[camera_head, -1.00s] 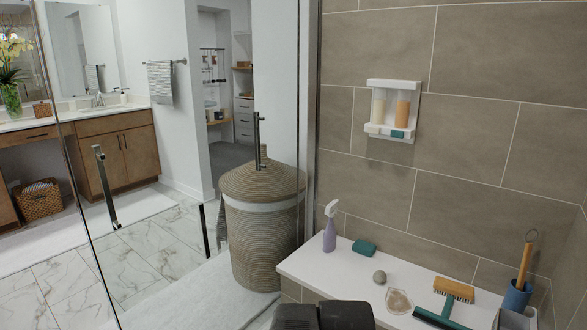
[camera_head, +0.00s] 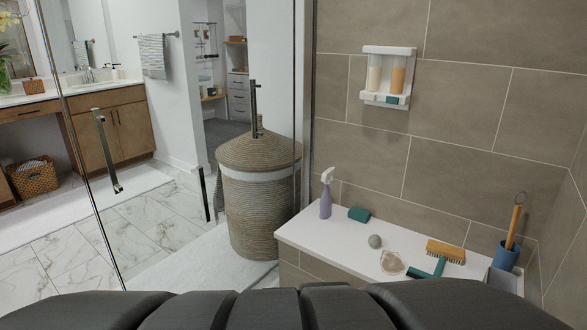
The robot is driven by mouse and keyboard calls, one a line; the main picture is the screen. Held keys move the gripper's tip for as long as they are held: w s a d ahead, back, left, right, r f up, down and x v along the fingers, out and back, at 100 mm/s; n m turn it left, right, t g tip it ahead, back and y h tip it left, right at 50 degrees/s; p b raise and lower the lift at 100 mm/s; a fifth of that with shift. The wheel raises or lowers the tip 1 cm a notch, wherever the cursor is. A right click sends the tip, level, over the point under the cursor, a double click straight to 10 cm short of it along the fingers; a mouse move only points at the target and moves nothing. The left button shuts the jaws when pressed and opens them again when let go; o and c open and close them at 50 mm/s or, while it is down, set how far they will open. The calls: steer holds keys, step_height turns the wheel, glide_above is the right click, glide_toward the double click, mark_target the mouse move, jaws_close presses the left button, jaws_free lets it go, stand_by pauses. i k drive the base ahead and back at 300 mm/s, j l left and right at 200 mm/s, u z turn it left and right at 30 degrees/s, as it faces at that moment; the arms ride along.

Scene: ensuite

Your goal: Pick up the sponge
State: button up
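A teal sponge (camera_head: 358,214) lies on the white bench top, just right of a purple spray bottle (camera_head: 326,195). A smaller teal block (camera_head: 393,99) sits in the white wall shelf; I cannot tell if it is a sponge too. My dark arm links cross the bottom of the head view. My gripper's fingers do not show. Nothing touches the sponge on the bench.
The white bench (camera_head: 330,228) also holds a round stone (camera_head: 375,241), a pale dish (camera_head: 392,262), a wooden brush (camera_head: 445,250), a teal-handled tool (camera_head: 431,270) and a blue cup (camera_head: 506,257). A woven hamper (camera_head: 258,205) stands left of it, near glass panels.

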mark_target(357, 214)
steer(key=i+z, duration=0.25)
steer(key=i, duration=0.65)
steer(key=i+z, duration=0.3)
steer(key=i, duration=0.6)
